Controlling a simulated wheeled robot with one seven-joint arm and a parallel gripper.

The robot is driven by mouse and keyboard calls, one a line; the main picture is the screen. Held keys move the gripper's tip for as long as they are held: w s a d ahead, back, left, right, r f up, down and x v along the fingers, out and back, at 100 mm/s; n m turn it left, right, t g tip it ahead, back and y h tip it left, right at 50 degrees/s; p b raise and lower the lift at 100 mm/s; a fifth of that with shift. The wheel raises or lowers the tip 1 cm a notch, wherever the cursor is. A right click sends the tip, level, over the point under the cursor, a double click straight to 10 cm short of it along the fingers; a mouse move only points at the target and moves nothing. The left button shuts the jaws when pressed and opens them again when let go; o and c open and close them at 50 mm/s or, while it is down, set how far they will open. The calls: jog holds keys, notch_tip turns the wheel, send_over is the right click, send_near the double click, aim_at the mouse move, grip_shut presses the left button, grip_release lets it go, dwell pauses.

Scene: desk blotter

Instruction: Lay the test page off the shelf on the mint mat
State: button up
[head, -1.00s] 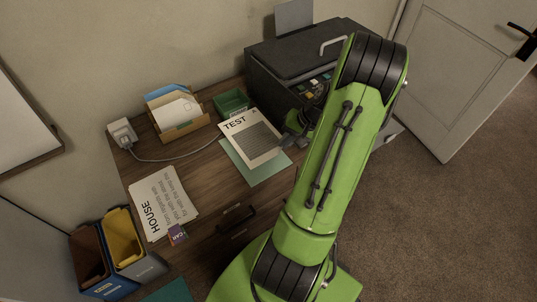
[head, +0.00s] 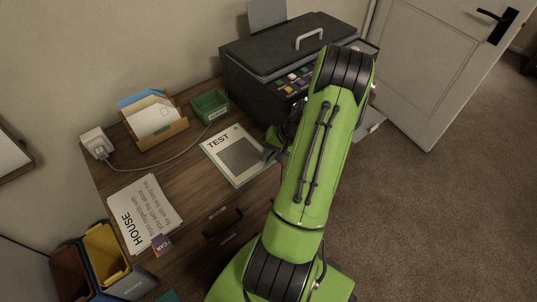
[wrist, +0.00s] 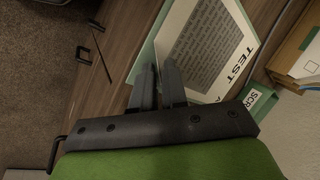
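The test page (head: 232,145), white with a grey text block and the heading TEST, lies over the mint mat (head: 238,186) on the wooden desk. A thin mint border shows along its edges. In the wrist view the page (wrist: 205,45) covers most of the mat (wrist: 146,62), whose strip shows beside it. My gripper (head: 269,155) is at the page's right edge in the head view. In the wrist view its two dark fingers (wrist: 159,72) stand a little apart at the page's edge, with a narrow gap between them. I see nothing clamped in that gap.
A black printer (head: 270,75) stands behind my arm. A green tray (head: 210,106), a cardboard envelope box (head: 152,120) and a white plug with a cable (head: 97,142) are at the back. HOUSE sheets (head: 145,210), a CAR card (head: 161,244) and bins (head: 105,250) are at the left.

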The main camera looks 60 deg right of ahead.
jog(key=shift+r, duration=0.25)
jog(key=p+v, duration=0.4)
jog(key=v, duration=0.8)
jog(key=w+a+r+n+g+h, duration=0.1)
jog(key=w+a+r+n, duration=0.25)
jog(key=a+r, duration=0.35)
jog(key=w+a+r+n+g+h, duration=0.1)
jog(key=w+a+r+n, duration=0.3)
jog(key=a, duration=0.5)
jog(key=s+a+r+n+t, duration=0.1)
jog(key=s+a+r, duration=0.3)
jog(key=a, duration=0.4)
jog(key=s+a+r+n+t, duration=0.1)
jog(key=s+a+r+n, duration=0.3)
jog(key=a, duration=0.5)
jog(key=shift+s+t+h, duration=0.4)
jog(key=shift+s, duration=0.35)
notch_tip(320, 180, up, 9)
jog(key=p, duration=0.9)
